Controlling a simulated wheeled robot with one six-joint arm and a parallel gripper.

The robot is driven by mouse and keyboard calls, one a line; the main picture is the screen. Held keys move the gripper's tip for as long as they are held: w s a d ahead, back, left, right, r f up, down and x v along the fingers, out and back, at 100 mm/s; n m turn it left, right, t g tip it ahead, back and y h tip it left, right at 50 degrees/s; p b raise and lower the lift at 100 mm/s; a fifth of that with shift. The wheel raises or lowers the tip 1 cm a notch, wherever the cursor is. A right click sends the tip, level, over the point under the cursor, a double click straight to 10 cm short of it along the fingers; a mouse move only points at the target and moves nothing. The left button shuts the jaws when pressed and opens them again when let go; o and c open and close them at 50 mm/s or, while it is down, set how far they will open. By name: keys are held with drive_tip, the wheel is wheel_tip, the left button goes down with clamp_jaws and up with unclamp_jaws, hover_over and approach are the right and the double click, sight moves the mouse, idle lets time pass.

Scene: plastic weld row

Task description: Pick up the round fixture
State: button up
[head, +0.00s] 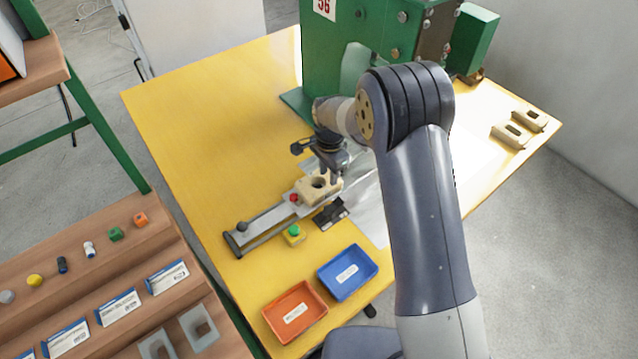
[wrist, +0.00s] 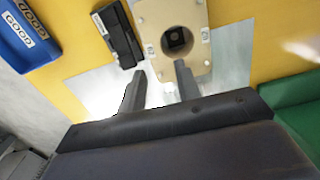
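The round fixture (head: 309,194) is a beige block with a round hole, sitting at the far end of a grey metal slide on the yellow table. In the wrist view the same round fixture (wrist: 200,72) shows at the top, with a dark square visible inside its hole. My gripper (head: 329,177) is over or just beside the fixture in the head view. In the wrist view my gripper (wrist: 157,84) is open with nothing between its fingers. The right fingertip overlaps the fixture's near edge. I cannot tell whether it touches.
A black part (wrist: 119,36) lies left of the fixture. Red and green buttons (head: 294,233) are near the slide. Blue (head: 347,272) and orange (head: 295,312) trays stand in front. A green machine (head: 335,45) rises behind. Two slotted beige fixtures (head: 511,135) lie at right. The table's left is clear.

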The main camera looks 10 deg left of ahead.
sight(326, 189)
drive_tip(key=shift+s+f+p, duration=0.25)
drive_tip(key=shift+f+p, duration=0.05)
drive_tip(key=shift+f, duration=0.35)
drive_tip(key=shift+s+a+f+p, duration=0.15)
drive_tip(key=shift+f+p, duration=0.15)
drive_tip(key=shift+f, duration=0.8)
drive_tip(key=shift+s+a+f+p, duration=0.1)
drive_tip(key=shift+f+p, duration=0.2)
drive_tip(key=shift+f, duration=0.75)
clamp_jaws()
